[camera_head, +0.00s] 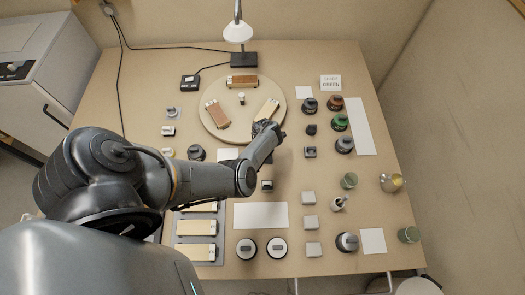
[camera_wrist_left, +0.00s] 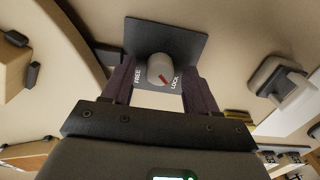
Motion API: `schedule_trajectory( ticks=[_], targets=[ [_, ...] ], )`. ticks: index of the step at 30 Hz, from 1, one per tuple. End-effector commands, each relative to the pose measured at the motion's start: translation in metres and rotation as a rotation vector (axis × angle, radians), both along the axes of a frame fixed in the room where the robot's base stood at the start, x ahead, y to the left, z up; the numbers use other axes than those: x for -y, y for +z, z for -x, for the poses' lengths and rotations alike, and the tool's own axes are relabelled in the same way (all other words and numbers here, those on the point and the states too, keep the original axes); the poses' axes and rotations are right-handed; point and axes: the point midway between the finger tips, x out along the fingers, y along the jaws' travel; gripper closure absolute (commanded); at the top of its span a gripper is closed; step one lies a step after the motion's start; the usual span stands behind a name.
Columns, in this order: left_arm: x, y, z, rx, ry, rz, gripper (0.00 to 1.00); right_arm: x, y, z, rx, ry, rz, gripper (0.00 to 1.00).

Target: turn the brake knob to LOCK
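The brake knob (camera_wrist_left: 160,68) is a small grey-white round knob with a red mark, on a dark plate (camera_wrist_left: 185,42) lettered FREE at its left and LOCK at its right. The red mark lies on the lower part of the knob, slanting on the LOCK side; its exact setting is hard to tell. My left gripper (camera_wrist_left: 160,72) is open, one dark finger on each side of the knob, with gaps between. In the head view my left gripper (camera_head: 268,127) is over the turntable's right edge and the knob is not discernible. My right gripper is not in view.
The round turntable (camera_head: 215,128) carries wooden-looking blocks (camera_head: 217,115) and a small knob-like piece. Several dark and green round-topped items (camera_head: 340,122) stand to the right. A lamp (camera_head: 238,32) stands at the back. A tray (camera_head: 200,240) of blocks is at the front left.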

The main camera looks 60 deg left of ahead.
Motion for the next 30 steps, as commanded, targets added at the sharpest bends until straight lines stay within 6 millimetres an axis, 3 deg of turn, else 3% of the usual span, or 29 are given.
schedule_trajectory(
  ticks=[8, 21, 30],
  targets=[
    [0.0, 0.01, -0.001, 0.0, 0.0, -0.001, 0.41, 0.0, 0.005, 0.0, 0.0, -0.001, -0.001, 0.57],
    [0.0, 0.08, 0.0, 0.001, 0.0, -0.002, 0.41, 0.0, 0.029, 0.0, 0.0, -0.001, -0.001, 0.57],
    [0.0, 0.106, 0.0, 0.0, 0.001, 0.0, 0.41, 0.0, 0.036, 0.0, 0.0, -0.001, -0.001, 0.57]
  ],
)
